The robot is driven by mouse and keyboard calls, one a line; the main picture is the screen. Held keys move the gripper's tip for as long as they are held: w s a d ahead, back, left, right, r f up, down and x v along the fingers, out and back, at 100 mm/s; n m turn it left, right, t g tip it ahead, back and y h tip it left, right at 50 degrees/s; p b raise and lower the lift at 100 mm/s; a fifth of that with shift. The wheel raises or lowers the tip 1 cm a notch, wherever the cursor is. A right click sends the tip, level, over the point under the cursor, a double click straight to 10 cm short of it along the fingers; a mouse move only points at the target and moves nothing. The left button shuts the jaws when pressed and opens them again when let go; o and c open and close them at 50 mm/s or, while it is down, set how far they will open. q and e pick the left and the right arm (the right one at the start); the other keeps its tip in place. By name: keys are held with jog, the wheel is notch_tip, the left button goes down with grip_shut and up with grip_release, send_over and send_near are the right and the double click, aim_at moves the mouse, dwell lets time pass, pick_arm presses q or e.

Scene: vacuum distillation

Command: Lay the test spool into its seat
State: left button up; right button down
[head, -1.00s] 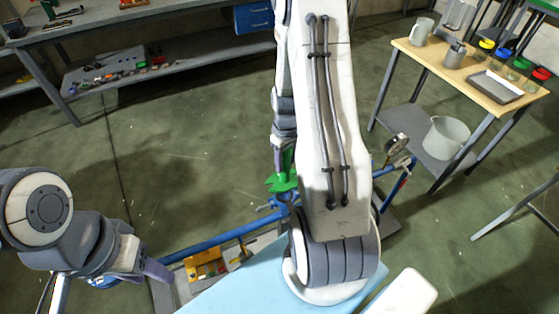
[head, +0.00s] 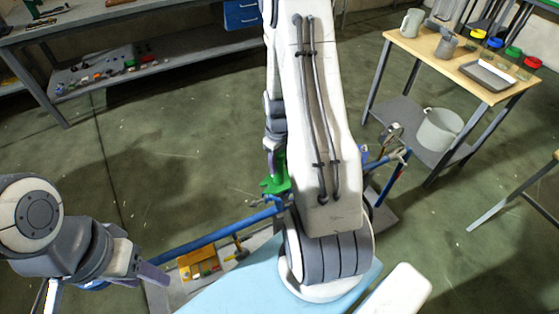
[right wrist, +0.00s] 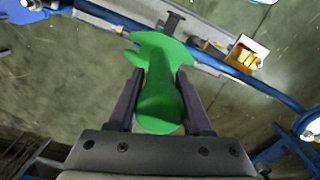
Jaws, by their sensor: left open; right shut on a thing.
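A green part with a wider, notched end, which I take to be the test spool (right wrist: 158,100), is between the dark fingers of my right gripper (right wrist: 160,78) in the right wrist view. The gripper is shut on it. In the head view the green part (head: 274,183) shows beside my right arm, close to the blue pipe (head: 215,234); I cannot tell whether they touch. My right gripper (head: 279,160) is mostly hidden there. I cannot make out the seat for certain. My left gripper (head: 152,274) is at lower left, open and away from the spool.
A yellow block (head: 198,263) sits near the blue pipe. A light-blue surface (head: 240,290) lies at the bottom. A wooden-topped table (head: 480,68) with jars and a tray stands at right, a pot (head: 439,130) on its shelf. A grey bench (head: 110,75) is at upper left.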

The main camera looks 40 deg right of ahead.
aim_at(279, 169)
jog(key=shift+f+b, duration=0.3)
jog(key=shift+f, duration=0.3)
jog(key=shift+p, duration=0.3)
dwell(1.3)
jog(key=shift+f+b, duration=0.65)
jog(key=shift+f, duration=0.15)
jog(key=shift+c, duration=1.2)
grip_release()
jog(key=shift+f, duration=0.1)
notch_tip(279, 169, up, 11)
jog(key=shift+f+b, duration=0.15)
jog(key=shift+b, duration=0.15)
